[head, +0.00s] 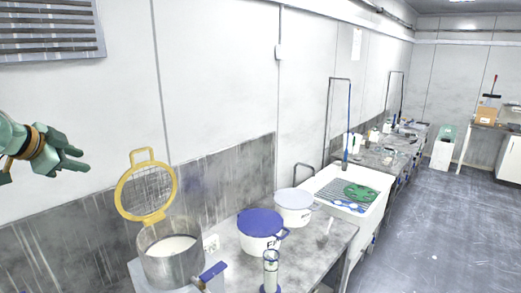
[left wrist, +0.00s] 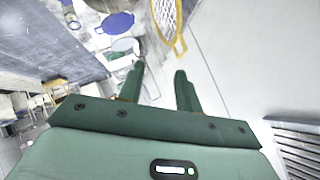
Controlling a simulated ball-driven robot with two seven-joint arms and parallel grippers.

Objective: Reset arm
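My left gripper (head: 70,157) is raised at the left of the head view, in front of the wall and above the bench. In the left wrist view its two green fingers (left wrist: 158,85) stand apart with nothing between them, so it is open and empty. It is clear of the yellow-framed mesh lid (head: 147,188), which also shows in the left wrist view (left wrist: 180,46). My right gripper is in neither view.
A metal pot (head: 166,265) with white contents stands below the tilted mesh lid. A blue-lidded tub (head: 260,242), a white-lidded tub (head: 293,215) and a glass cylinder (head: 270,275) stand nearby. A white sink (head: 372,214) holds a green disc. The floor at right is clear.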

